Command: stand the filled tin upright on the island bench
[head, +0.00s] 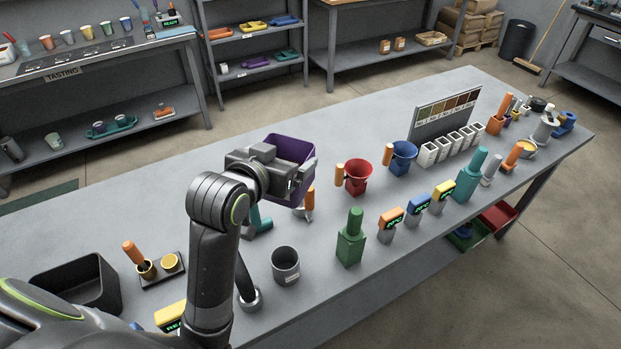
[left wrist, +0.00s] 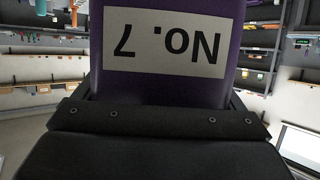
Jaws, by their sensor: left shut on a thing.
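My left gripper (head: 283,177) is shut on a purple tin (head: 299,147), over the middle of the grey island bench (head: 350,125). In the head view the gripper hides part of the tin, and its open top shows a dark purple inside. I cannot see what it holds, nor tell whether its base touches the bench. In the left wrist view the tin (left wrist: 225,30) fills the top middle. Its white label (left wrist: 165,42) reads "No. 7" upside down in that picture. My right gripper is not in view.
Near the tin are an orange-handled tool (head: 310,199), a red cup (head: 357,178), a blue cup (head: 402,158), a green bottle-like tool (head: 350,240) and a grey cup (head: 286,266). A black tray (head: 110,290) lies at left. The bench's far left part is bare.

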